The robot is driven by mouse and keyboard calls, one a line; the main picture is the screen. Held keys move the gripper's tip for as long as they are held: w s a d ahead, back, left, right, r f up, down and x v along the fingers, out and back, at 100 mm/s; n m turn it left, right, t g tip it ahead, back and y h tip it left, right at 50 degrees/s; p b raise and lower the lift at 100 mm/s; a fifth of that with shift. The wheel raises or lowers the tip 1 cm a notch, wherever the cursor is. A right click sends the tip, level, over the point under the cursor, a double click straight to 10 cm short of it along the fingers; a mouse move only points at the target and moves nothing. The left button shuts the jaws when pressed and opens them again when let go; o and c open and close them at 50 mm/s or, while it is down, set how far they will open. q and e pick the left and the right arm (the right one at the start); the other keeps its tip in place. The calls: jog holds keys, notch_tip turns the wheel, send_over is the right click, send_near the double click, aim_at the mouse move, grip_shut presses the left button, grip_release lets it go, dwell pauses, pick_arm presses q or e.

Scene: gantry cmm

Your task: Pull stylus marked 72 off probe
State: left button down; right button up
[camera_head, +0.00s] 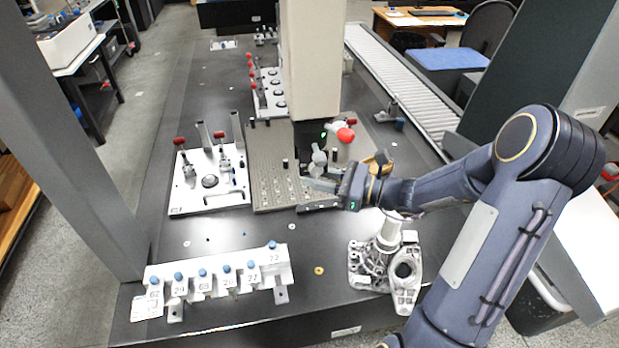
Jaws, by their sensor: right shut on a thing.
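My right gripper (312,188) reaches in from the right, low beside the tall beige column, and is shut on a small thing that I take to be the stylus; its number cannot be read. The grey probe (318,157) shows just above the fingers, at the foot of the column. Fingers and wrist hide most of the stylus, so I cannot tell whether it still touches the probe. My left gripper is not in view.
A white rack (218,278) with blue-capped items and number labels, one reading 72, stands front left. A grey grid plate (272,180) lies beside my gripper. A clamp fixture (208,194) is left of it. A metal casting (390,262) stands front right. A red ball (345,135) is behind my gripper.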

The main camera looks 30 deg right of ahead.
jog(key=shift+o, duration=1)
jog(key=shift+c, duration=1.2)
jog(key=shift+f, duration=0.15)
jog(key=shift+f+b, duration=1.2)
jog(key=shift+f, duration=0.2)
jog(key=shift+f, duration=0.1)
jog(key=f+v, duration=0.1)
jog(key=v, duration=0.7)
jog(key=shift+f, duration=0.1)
